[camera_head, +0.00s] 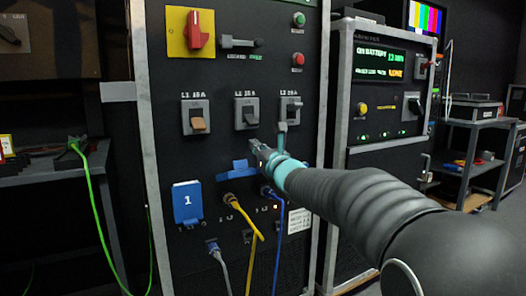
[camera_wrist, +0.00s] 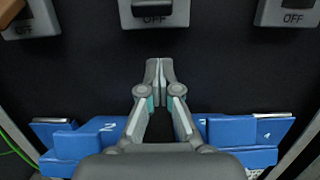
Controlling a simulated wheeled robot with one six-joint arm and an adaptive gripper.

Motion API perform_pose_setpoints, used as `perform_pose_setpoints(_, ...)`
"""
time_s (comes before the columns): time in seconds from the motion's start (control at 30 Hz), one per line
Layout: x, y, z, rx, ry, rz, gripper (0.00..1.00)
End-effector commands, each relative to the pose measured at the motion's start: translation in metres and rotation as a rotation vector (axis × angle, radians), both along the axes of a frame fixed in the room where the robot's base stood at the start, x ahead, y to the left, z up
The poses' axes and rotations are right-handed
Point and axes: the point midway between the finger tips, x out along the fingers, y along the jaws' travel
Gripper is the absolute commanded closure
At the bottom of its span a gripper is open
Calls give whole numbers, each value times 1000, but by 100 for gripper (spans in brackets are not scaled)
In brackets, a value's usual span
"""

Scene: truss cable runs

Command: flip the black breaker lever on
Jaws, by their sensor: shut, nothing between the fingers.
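The black breaker lever (camera_head: 251,118) is on the middle of three breakers on the dark panel and points down. In the wrist view its dark lower end (camera_wrist: 152,11) shows at the top edge, above the word OFF. My gripper (camera_head: 256,147) is just below this breaker in the head view. In the wrist view my gripper (camera_wrist: 159,70) is shut with its fingertips together and empty. The tips are apart from the lever, below it and almost in line with it. The lever's upper part is cut off in the wrist view.
A tan-lever breaker (camera_head: 197,124) sits left and a grey-lever breaker (camera_head: 289,108) right. Below are blue socket covers (camera_wrist: 236,133), a cover marked 1 (camera_head: 187,203), and a yellow cable (camera_head: 244,214) and blue cable (camera_head: 278,230). A red rotary switch (camera_head: 195,31) is above.

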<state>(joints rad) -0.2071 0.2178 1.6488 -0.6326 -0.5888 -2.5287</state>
Motion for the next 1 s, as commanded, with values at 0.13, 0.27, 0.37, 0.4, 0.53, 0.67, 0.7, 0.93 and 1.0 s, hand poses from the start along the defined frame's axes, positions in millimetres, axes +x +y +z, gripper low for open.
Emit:
perform_pose_setpoints(0.13,9,5,12,0,-3,-1,100)
perform_pose_setpoints(0.27,2,0,24,0,-3,-2,100)
perform_pose_setpoints(0.37,-2,-2,32,1,-1,-2,100)
perform_pose_setpoints(0.4,-3,-3,34,1,-1,-2,100)
perform_pose_setpoints(0.53,-6,-3,37,-1,0,-1,100)
perform_pose_setpoints(0.67,-6,-4,37,0,0,-1,100)
perform_pose_setpoints(0.7,-6,-4,37,0,0,-2,100)
perform_pose_setpoints(0.93,-6,-3,38,-1,2,-1,100)
perform_pose_setpoints(1.0,-7,-1,39,-3,6,2,100)
